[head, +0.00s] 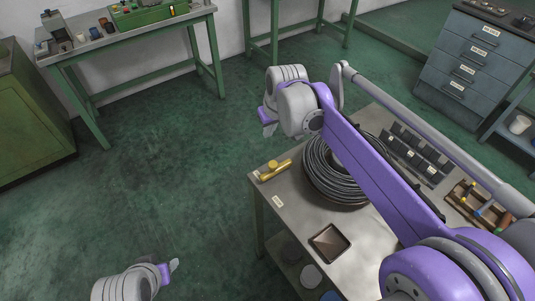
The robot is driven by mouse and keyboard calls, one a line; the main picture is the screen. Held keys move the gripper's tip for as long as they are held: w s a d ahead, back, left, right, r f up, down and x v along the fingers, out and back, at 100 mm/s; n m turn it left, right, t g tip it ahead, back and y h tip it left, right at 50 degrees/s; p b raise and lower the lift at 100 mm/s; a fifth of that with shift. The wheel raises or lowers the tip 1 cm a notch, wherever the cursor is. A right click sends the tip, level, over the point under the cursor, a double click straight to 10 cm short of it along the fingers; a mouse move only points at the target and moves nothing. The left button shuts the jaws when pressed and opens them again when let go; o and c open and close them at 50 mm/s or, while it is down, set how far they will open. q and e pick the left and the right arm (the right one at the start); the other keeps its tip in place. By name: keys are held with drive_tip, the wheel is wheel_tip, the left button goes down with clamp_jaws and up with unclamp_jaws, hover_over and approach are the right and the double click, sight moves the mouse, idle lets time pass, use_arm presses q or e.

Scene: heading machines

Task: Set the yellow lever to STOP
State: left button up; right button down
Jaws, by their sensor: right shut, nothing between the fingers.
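A small yellow upright piece (172,10) stands on the front of the green machine box (145,14) on the far bench. It may be the yellow lever, but it is too small to read its setting, and no STOP mark is legible. My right gripper (267,123) is shut and empty, pointing down beyond the near table's left corner, well apart from the far bench. My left gripper (172,268) is low at the bottom left over the floor. Its fingers show edge-on, so its opening cannot be told.
The near steel table (290,215) holds a yellow mallet-like object (275,170), a coil of dark wire (325,175), a brown tray (329,242) and a dark labelled rack (415,153). A green cabinet (30,120) stands left, blue-grey drawers (465,65) right. The green floor between is clear.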

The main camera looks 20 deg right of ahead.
drive_tip(key=shift+f, duration=0.1)
drive_tip(key=f, duration=0.9)
drive_tip(key=shift+w+f, duration=0.3)
drive_tip(key=shift+s+f, duration=0.1)
drive_tip(key=shift+s, duration=0.5)
